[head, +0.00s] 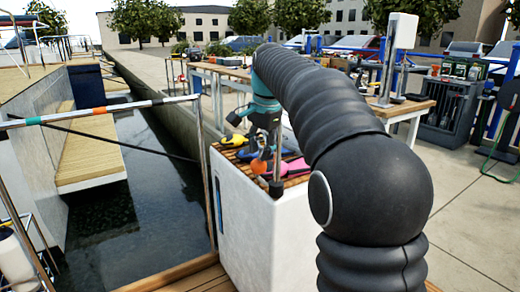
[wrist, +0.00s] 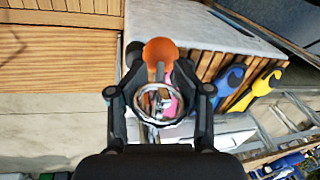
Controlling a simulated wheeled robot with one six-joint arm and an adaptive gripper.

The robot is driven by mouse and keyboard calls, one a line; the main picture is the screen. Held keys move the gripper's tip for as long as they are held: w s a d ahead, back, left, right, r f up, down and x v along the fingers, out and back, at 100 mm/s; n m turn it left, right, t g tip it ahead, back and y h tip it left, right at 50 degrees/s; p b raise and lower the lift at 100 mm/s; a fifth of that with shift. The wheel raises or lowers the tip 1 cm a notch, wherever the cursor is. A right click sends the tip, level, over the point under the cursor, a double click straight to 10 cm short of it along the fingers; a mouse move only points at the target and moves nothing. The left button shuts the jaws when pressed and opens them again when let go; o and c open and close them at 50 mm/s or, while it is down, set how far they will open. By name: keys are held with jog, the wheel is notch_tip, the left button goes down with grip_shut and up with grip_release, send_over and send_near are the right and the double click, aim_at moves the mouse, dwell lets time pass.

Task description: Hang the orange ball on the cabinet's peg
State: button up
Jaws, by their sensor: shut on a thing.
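The orange ball (wrist: 159,51) shows at the fingertips of my gripper (wrist: 160,68) in the wrist view. A pale stem and a ring (wrist: 160,104) show on the near side of the ball, between the fingers. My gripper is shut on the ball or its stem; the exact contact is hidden. In the head view the ball (head: 258,166) is small, below my gripper (head: 263,148), over the slatted top of a white box. A dark grey cabinet (head: 447,108) stands at the right in the head view. I cannot make out a peg on it.
The white box (head: 245,235) has blue and yellow hook-shaped things (wrist: 231,85) and a pink thing (head: 292,168) on top. A thin upright rod (head: 277,155) stands by my gripper. Water and railings lie left; wooden tables stand behind.

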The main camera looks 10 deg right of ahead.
jog(key=o, duration=1.4)
jog(key=shift+c, duration=0.2)
jog(key=r, duration=0.3)
jog(key=s+r, duration=0.1)
jog(key=r, duration=0.3)
jog(key=s+r, duration=0.1)
jog(key=r, duration=0.2)
jog(key=shift+d+r, duration=0.25)
jog(key=shift+d, duration=0.05)
jog(key=shift+r, duration=0.5)
jog(key=s+a+f+n+t, duration=0.1)
jog(key=s+f+n+t, duration=0.2)
jog(key=s+f+n, duration=0.8)
jog(key=s+f, duration=1.6)
jog(key=s, duration=0.2)
jog(key=shift+s+a+n+h, duration=0.3)
jog(key=shift+a+n, duration=0.05)
jog(key=shift+n, duration=0.05)
